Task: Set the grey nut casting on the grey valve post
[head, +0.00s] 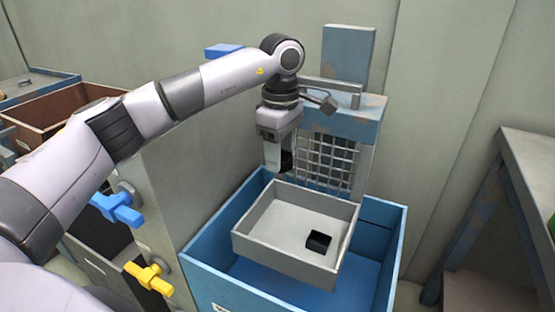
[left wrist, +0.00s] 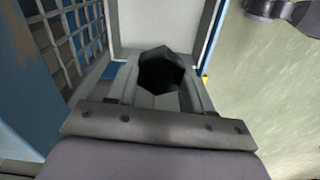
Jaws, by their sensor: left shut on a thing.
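My left gripper (head: 285,165) points down over the back left of the grey tray. It is shut on a dark thing that is mostly hidden by the fingers in the head view. In the left wrist view the held thing shows as a dark six-sided nut casting (left wrist: 162,70) between the fingers. It looks almost black there. I cannot pick out a grey valve post for certain in either view. My right gripper is not in view.
The grey tray (head: 243,246) sits in a blue bin (head: 214,284) and holds a small black block (head: 318,241). A blue handle (head: 118,208) and a yellow handle (head: 150,278) stick out of the grey panel at left. A wire grid (head: 325,165) stands behind the tray.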

